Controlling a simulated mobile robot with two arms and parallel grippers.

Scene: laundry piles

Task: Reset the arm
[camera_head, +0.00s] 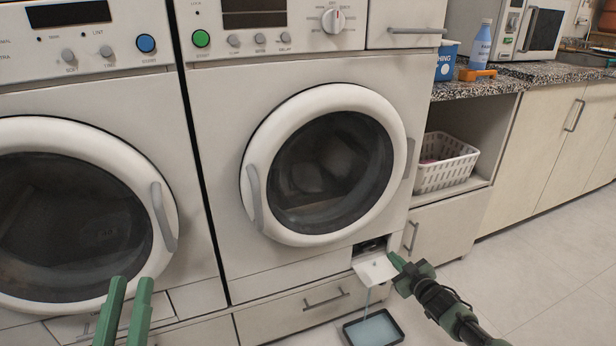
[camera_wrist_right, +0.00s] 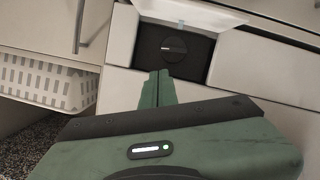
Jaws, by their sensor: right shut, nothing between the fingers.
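My right gripper (camera_head: 397,262) is at the lower right of the middle washer, beside a small open flap (camera_head: 375,270). In the right wrist view its green fingers (camera_wrist_right: 158,85) are together with nothing between them. They point at the edge of a small recess that holds a dark round knob (camera_wrist_right: 174,47). My left gripper (camera_head: 128,290) shows at the bottom left in the head view, in front of the left machine. Its two green fingers stand apart with a gap, and nothing shows between them.
A dark tray (camera_head: 349,340) with bluish liquid stands on the floor below the flap, and a thin stream runs down to it. Both round doors are shut. A white basket (camera_head: 447,163) sits on the shelf at right. The floor (camera_head: 560,270) at right is clear.

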